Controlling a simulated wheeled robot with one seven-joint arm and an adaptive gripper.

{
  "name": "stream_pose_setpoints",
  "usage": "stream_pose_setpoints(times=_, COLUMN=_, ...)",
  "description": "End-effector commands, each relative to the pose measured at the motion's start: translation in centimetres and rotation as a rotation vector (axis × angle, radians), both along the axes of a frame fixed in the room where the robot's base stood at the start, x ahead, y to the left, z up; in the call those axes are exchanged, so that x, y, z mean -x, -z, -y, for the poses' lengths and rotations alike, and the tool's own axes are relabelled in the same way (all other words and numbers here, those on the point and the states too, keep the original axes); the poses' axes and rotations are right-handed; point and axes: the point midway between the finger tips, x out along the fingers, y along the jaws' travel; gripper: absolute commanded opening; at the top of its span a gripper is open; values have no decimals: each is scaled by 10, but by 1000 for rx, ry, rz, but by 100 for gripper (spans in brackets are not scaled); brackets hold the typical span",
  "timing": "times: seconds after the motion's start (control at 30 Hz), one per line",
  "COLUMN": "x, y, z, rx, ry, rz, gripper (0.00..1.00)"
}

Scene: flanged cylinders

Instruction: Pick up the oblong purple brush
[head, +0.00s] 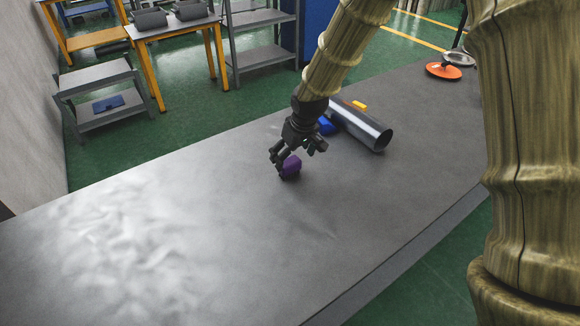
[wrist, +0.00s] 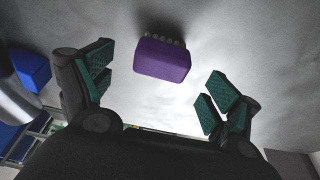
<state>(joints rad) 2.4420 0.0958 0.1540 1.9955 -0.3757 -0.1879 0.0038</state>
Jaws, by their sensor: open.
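The oblong purple brush (head: 290,165) lies on the grey table (head: 200,225), just below my gripper (head: 296,150) in the head view. In the wrist view the brush (wrist: 163,59) shows its purple body with a row of pale bristle tufts along its upper edge. My gripper (wrist: 158,88) is open, with one green-padded finger on each side of the picture. The brush appears between and beyond the fingertips, and I see no contact in the wrist view. In the head view my fingers partly cover the brush's surroundings.
A shiny metal cylinder (head: 362,126) lies behind and right of my gripper, with a blue object (head: 327,125) beside it and an orange piece (head: 359,104) near it. An orange disc (head: 443,71) lies at the far right. The table's left part is clear.

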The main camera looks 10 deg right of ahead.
Motion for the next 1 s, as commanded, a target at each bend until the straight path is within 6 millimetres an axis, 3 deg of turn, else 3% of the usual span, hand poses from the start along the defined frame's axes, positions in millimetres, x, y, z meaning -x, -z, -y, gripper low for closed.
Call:
stream_pose_setpoints(times=0.5, x=-10, y=42, z=-5, rx=0, ry=0, rz=0, gripper=89)
stream_pose_setpoints(times=0.9, x=-12, y=50, z=-7, rx=0, ry=0, rz=0, gripper=89)
stream_pose_setpoints(times=1.0, x=-12, y=50, z=-7, rx=0, ry=0, rz=0, gripper=73)
